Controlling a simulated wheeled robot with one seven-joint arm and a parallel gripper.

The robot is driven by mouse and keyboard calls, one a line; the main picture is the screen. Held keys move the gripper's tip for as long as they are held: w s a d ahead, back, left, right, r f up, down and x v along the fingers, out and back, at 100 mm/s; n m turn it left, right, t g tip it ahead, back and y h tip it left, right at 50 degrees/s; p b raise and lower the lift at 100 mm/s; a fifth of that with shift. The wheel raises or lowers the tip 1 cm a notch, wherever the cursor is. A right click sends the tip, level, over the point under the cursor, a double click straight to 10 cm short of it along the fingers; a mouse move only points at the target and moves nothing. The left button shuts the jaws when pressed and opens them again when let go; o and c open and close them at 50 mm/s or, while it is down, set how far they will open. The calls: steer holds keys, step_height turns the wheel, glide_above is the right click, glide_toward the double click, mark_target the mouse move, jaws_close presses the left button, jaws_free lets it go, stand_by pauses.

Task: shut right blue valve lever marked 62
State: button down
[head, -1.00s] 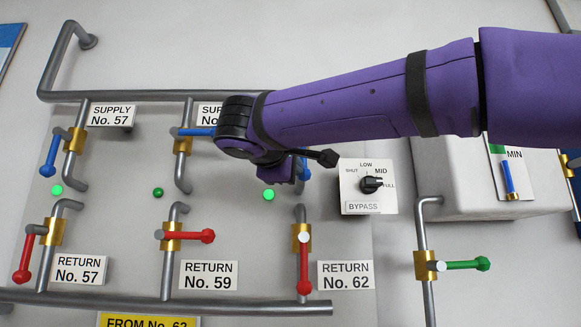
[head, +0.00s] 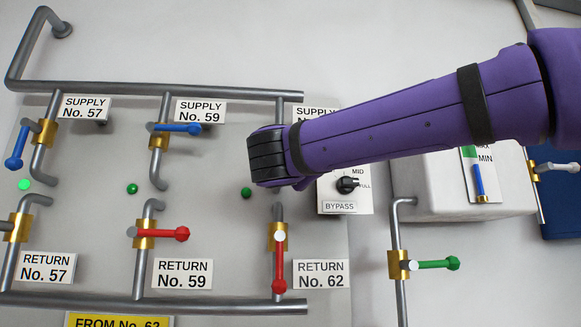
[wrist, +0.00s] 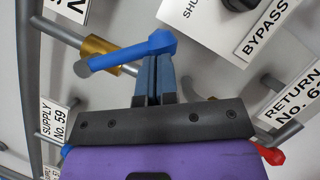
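The right blue lever of Supply No. 62 (wrist: 130,53) shows in the wrist view, slanting across its brass valve (wrist: 97,50). In the head view my arm hides this lever. My gripper (wrist: 155,62) has its two fingers together just below the lever's knobbed end. The fingertips are touching it or very close; I cannot tell which, and I see nothing between them. The head view shows the gripper's black wrist joint (head: 266,156) in front of the valve. The round lamp below Supply 62 (head: 246,193) is dark green.
The bypass knob box (head: 345,192) is close to the right of my wrist. The red Return 62 lever (head: 279,272) hangs below. The blue Supply 59 lever (head: 177,128) points right. A white box (head: 440,185) and a green lever (head: 435,265) stand farther right.

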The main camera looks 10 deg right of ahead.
steer(key=d+r+n+t+y, duration=0.3)
steer(key=d+r+n+y, duration=0.1)
steer(key=n, duration=0.6)
steer(key=shift+d+r+y, duration=0.2)
steer(key=shift+r+y, duration=0.1)
steer(key=shift+r, duration=0.35)
